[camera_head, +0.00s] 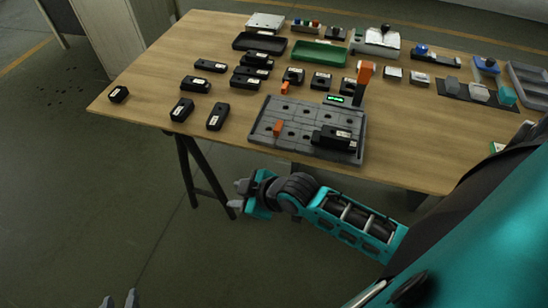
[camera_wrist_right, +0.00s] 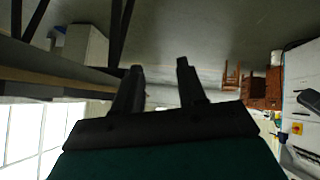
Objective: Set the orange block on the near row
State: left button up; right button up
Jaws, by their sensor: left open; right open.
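A grey plate (camera_head: 312,119) with a grid of recesses lies at the table's near edge. An upright orange block (camera_head: 279,127) stands on its left part. A smaller orange piece (camera_head: 284,88) is on the table just behind the plate. A black labelled block (camera_head: 335,138) lies on the plate's near right part. My right gripper (camera_head: 236,195) is open and empty, in front of the table edge and left of the plate. The right wrist view shows nothing between its fingers (camera_wrist_right: 160,67). Only the tips of my left gripper (camera_head: 121,300) show at the bottom edge, apart and empty.
Several black labelled blocks (camera_head: 217,116) stand left of and behind the plate. An orange-topped post (camera_head: 365,72) rises at its back right corner. A green tray (camera_head: 318,54) and a black tray (camera_head: 260,42) lie farther back. The table's right front (camera_head: 425,150) is clear.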

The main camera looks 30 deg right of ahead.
jog(key=s+d+m+t+h, duration=0.2)
jog(key=s+d+m, duration=0.1)
jog(key=s+m, duration=0.3)
jog(key=shift+s+d+f+m, duration=0.4)
jog(key=shift+s+f, duration=0.05)
jog(key=shift+s, duration=0.8)
